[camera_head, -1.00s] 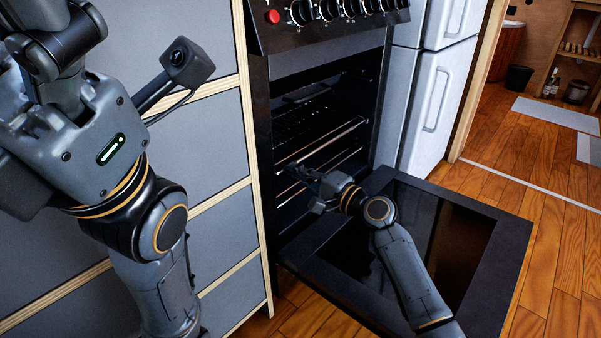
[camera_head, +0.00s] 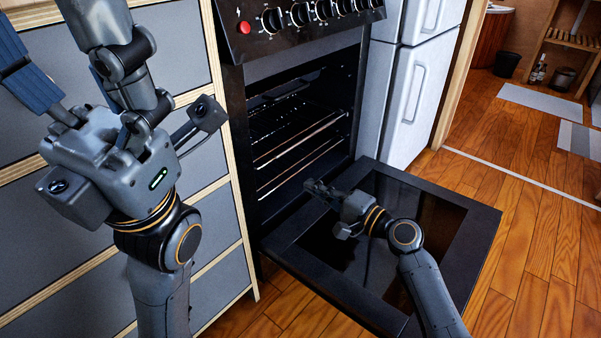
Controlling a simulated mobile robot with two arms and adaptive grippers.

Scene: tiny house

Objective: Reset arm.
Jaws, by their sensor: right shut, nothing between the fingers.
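My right gripper (camera_head: 318,189) is shut and empty. It hangs over the inner side of the lowered oven door (camera_head: 455,218), close to the front of the oven's opening. My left gripper (camera_head: 45,75) is at the upper left, raised in front of the grey drawers. The oven (camera_head: 235,110) stands open, with wire racks (camera_head: 300,145) inside. No loose object shows in either gripper.
Grey drawers (camera_head: 207,215) with pale wood edges stand left of the oven. A white fridge (camera_head: 408,100) stands to its right. The wooden floor (camera_head: 535,225) is clear to the right, with grey mats (camera_head: 545,101) and a dark bin (camera_head: 507,64) further back.

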